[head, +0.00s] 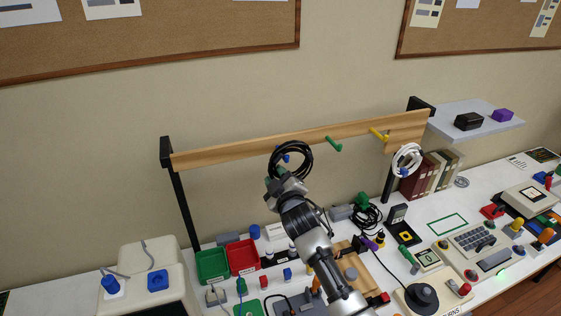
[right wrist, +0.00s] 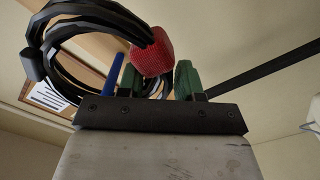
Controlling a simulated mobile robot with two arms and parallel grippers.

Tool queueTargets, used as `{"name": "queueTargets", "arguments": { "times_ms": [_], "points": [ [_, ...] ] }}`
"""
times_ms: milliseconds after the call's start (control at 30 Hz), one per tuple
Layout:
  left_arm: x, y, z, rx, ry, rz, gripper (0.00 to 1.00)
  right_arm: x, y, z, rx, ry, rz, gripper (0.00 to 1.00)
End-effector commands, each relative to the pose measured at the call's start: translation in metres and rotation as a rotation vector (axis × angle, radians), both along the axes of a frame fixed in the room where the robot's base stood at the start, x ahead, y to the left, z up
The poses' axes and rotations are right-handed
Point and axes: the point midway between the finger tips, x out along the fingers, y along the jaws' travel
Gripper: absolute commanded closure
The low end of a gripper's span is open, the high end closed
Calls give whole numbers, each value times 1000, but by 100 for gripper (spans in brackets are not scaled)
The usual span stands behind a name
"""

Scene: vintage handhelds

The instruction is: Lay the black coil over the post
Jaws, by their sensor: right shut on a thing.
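The black coil (head: 307,161) is up at the front of the wooden rail, near its middle, held by my right gripper (head: 280,178). In the right wrist view the coil (right wrist: 95,12) has a red textured sleeve (right wrist: 152,52), which sits between the green fingertips of the gripper (right wrist: 160,80). A blue post (head: 285,158) shows inside the ring's outline in the head view. The blue post (right wrist: 113,75) also shows beside the fingers in the wrist view. I cannot tell whether it passes through the ring. My left gripper is not in view.
The rail (head: 240,146) also carries a green post (head: 334,144) and a yellow post (head: 379,134). A white coil (head: 406,160) hangs at the right end. Green (head: 212,266) and red (head: 243,257) bins and a black cable (head: 368,215) lie on the crowded table below.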

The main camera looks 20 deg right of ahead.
Motion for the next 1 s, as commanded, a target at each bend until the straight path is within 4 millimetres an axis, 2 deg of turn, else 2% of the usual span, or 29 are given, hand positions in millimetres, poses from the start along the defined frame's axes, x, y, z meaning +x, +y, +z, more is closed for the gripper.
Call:
{"name": "queueTargets", "arguments": {
  "times_ms": [700, 1000],
  "points": [
    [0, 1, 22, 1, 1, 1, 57, -36, -1, 1, 0, 0, 0, 100],
    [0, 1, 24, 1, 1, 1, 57, -43, -2, 1, 0, -1, 0, 100]
  ]
}}
